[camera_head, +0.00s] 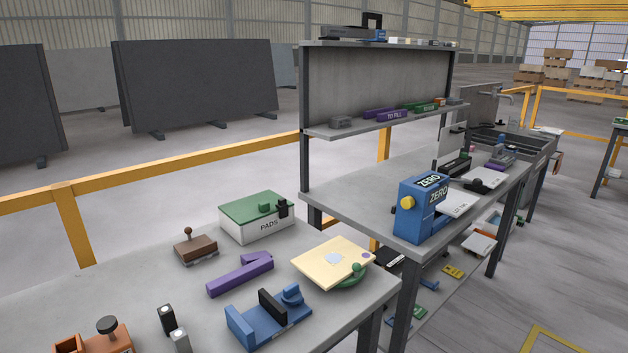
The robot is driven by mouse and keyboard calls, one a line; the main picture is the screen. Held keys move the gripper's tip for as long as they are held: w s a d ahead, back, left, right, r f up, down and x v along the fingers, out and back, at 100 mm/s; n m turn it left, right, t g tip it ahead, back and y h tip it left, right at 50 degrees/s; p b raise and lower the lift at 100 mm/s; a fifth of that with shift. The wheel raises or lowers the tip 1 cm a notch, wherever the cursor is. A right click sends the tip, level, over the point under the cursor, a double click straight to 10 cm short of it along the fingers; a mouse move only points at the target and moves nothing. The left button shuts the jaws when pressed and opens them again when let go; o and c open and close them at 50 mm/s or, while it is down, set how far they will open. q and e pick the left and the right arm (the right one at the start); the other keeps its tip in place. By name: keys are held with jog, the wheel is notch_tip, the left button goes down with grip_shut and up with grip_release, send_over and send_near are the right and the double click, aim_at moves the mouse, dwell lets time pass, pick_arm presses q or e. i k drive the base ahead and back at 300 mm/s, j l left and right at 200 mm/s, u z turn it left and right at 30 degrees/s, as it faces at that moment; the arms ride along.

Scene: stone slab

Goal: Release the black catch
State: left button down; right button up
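A white box marked PADS (268,228) with a green lid (250,207) stands on the near bench. A small black catch (283,207) sits upright at the box's right front edge, beside a green knob (264,208) on the lid. The lid looks closed. The catch is small, and I cannot tell how it engages the lid. Neither of my grippers is in the head view.
Near the box are a brown block with a knob (195,248), a purple angled piece (240,275), a cream board (320,261) and a blue fixture (262,325). A blue ZERO unit (415,215) stands on the bench to the right. Yellow rails (150,170) run behind.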

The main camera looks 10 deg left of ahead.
aim_at(281, 204)
jog(key=i+l, duration=0.75)
jog(key=l+z, duration=0.05)
